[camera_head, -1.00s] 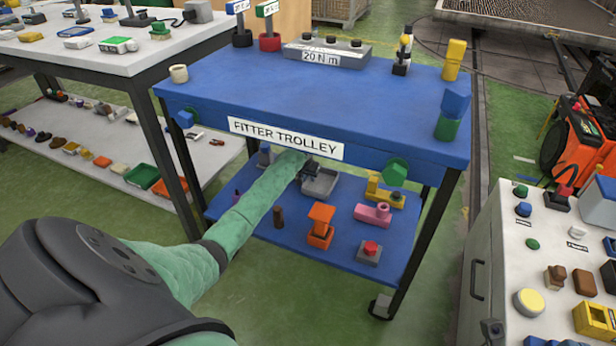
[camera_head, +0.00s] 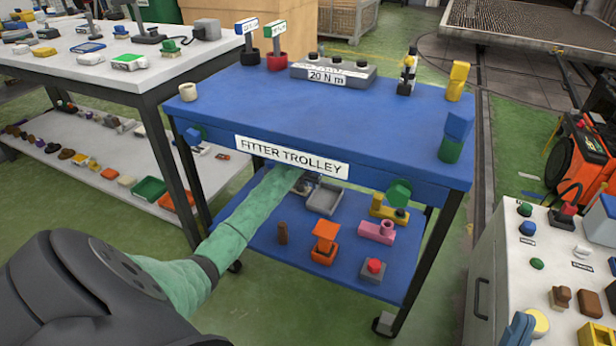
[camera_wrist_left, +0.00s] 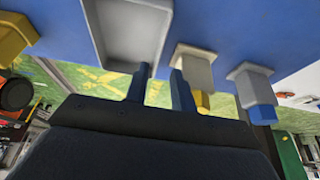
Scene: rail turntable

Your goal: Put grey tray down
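The grey tray (camera_head: 325,199) rests flat and empty on the blue lower shelf of the fitter trolley. It also shows in the left wrist view (camera_wrist_left: 128,28), just beyond the fingers. My left arm reaches in under the trolley's top. My left gripper (camera_head: 306,184) is beside the tray's left end and partly hidden under the label board. In the left wrist view its two fingers (camera_wrist_left: 160,78) stand apart with nothing visible held between them. A blue-grey shape at the bottom right of the head view looks like the tip of my right gripper (camera_head: 517,328); its opening does not show.
The trolley's blue top (camera_head: 320,115) is close above my left arm. An orange part (camera_head: 325,243), a pink part (camera_head: 377,231), a yellow part (camera_head: 388,208) and a red-buttoned block (camera_head: 373,270) share the lower shelf. The cabinet (camera_head: 515,265) at right holds buttons and blocks.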

